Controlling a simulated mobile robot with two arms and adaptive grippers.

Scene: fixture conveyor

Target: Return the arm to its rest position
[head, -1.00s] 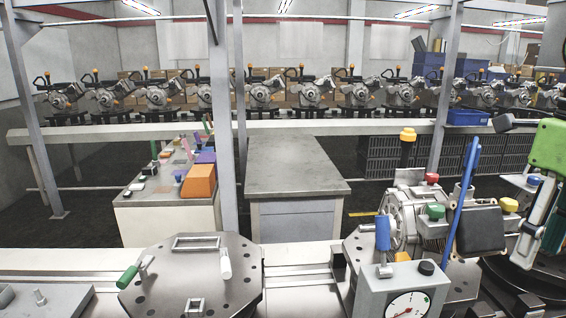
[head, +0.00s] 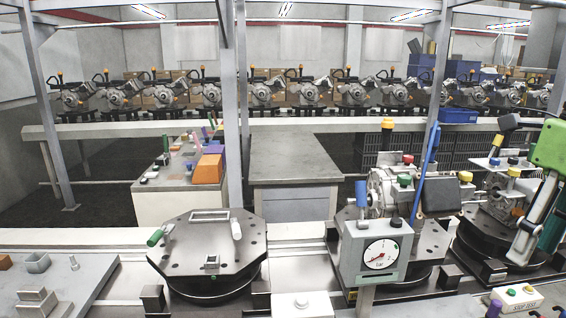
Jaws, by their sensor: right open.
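My right gripper (head: 529,252), below a green body at the right edge, points down and to the left. A grey strip and a teal strip below that body look like its fingers. They stand apart, and I see nothing held between them. The gripper shows in front of the right-hand turntable fixture (head: 495,258), which carries a metal motor part (head: 502,204). I cannot tell its exact distance from that fixture. The right arm is largely out of frame. My left gripper is not in view.
A dial gauge (head: 378,254) on a grey housing stands before another motor fixture. An empty octagonal plate (head: 190,250) is left of it. A button box (head: 517,296) sits bottom right. A grey bench (head: 295,160) stands behind, and a row of engines lines the back.

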